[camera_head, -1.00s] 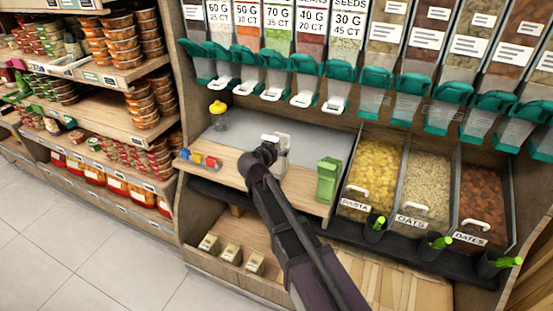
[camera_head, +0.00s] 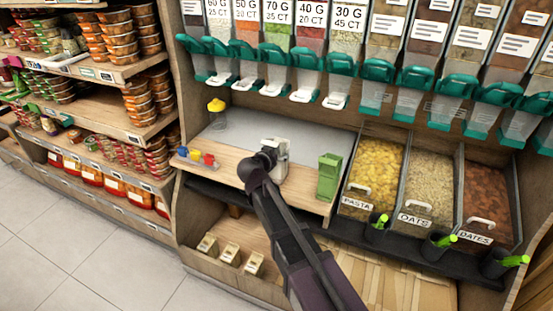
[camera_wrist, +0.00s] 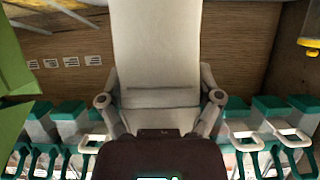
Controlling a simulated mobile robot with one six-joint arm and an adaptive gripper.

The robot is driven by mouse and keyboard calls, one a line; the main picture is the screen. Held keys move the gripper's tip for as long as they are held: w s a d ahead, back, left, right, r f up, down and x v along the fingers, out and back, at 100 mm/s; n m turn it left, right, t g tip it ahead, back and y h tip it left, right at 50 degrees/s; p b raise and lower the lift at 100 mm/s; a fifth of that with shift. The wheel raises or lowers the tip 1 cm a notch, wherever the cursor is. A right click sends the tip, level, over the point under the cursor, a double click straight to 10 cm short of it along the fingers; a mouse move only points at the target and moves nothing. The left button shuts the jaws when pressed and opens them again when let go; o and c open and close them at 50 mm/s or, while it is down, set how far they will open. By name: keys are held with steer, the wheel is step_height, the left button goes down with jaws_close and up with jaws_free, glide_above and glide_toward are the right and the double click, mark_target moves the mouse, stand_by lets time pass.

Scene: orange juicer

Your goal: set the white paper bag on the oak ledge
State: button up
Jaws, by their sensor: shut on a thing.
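The white paper bag (camera_head: 282,168) is at the middle of the counter in the head view, partly hidden by my arm. My gripper (camera_head: 275,150) is shut on it. In the wrist view the bag is a pale upright panel (camera_wrist: 155,45) between the two fingers of my gripper (camera_wrist: 160,98). The oak ledge (camera_head: 233,175) is the light wooden strip along the front of the grey counter. The bag shows over the ledge and the grey surface behind it. I cannot tell whether its bottom touches the wood.
A green box (camera_head: 328,177) stands on the ledge to the right. Small coloured cups (camera_head: 195,156) sit at its left end. A yellow-topped object (camera_head: 216,113) stands behind them. Dispensers with teal spouts (camera_head: 270,70) hang above. Bare ledge lies between the cups and bag.

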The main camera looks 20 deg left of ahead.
steer(key=shift+f, duration=0.15)
steer(key=o, duration=1.1)
steer(key=shift+r, duration=0.2)
steer(key=d+p+v, duration=0.1)
steer(key=p+v, duration=0.3)
steer(key=v, duration=0.8)
steer(key=shift+a+p, duration=0.3)
steer(key=shift+a, duration=0.15)
